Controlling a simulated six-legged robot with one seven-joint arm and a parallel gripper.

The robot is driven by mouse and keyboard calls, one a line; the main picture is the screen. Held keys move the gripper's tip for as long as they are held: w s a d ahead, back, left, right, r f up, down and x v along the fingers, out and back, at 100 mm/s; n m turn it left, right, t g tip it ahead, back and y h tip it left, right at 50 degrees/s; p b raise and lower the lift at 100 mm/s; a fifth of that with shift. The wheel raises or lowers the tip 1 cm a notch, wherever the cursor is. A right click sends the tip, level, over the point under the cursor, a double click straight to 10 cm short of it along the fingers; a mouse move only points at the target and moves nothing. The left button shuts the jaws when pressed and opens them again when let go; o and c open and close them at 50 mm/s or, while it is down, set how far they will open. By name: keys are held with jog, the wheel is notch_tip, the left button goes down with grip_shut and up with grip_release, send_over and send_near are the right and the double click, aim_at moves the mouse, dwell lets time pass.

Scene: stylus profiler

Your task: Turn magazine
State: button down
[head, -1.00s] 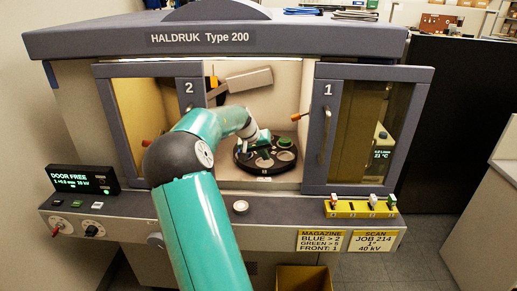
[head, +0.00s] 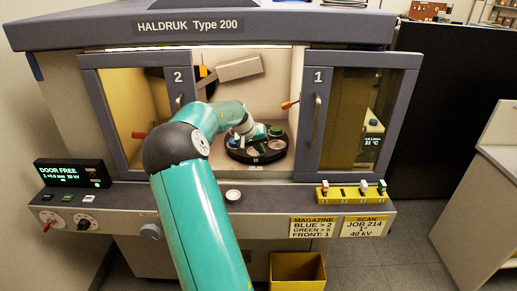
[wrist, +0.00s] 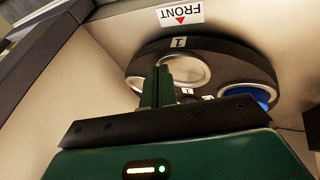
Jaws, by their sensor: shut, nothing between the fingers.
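The magazine (head: 257,159) is a round black turntable with several round wells, on the chamber floor between the open doors. In the wrist view its dark rim (wrist: 225,47) bears a label 1 (wrist: 178,42) close to the FRONT plate (wrist: 181,15) with a red triangle. A pale well (wrist: 187,68) lies behind that label and a blue disc (wrist: 261,97) sits to its right. Contact cannot be told.
Door 2 (head: 182,110) and door 1 (head: 314,115) flank the opening. An orange-tipped lever (head: 288,105) sticks out at right, and a grey angled block (head: 239,68) is above the magazine. A yellow bin (head: 298,273) stands below the console. The display (head: 72,174) reads DOOR FREE.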

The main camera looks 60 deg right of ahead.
aim_at(281, 146)
jog(key=shift+s+d+n+t, duration=0.4)
jog(key=shift+s+d+n, duration=0.1)
jog(key=shift+s+n, duration=0.2)
dwell(0.4)
jog(key=shift+s+d+n+t, duration=0.3)
jog(key=shift+s+d+n, duration=0.3)
jog(key=shift+n, duration=0.1)
jog(key=shift+s+d+n+t, duration=0.6)
jog(key=shift+d+n, duration=0.15)
jog(key=shift+n, duration=0.25)
jog(key=shift+s+d+n+t, duration=0.3)
jog(key=shift+d+n, duration=0.35)
jog(key=shift+n, duration=0.05)
jog(key=shift+s+d+n+t, duration=0.25)
jog(key=shift+d+n+t, duration=0.05)
jog(key=shift+d+n, duration=0.4)
jog(key=shift+s+d, duration=0.1)
jog(key=shift+d, duration=0.6)
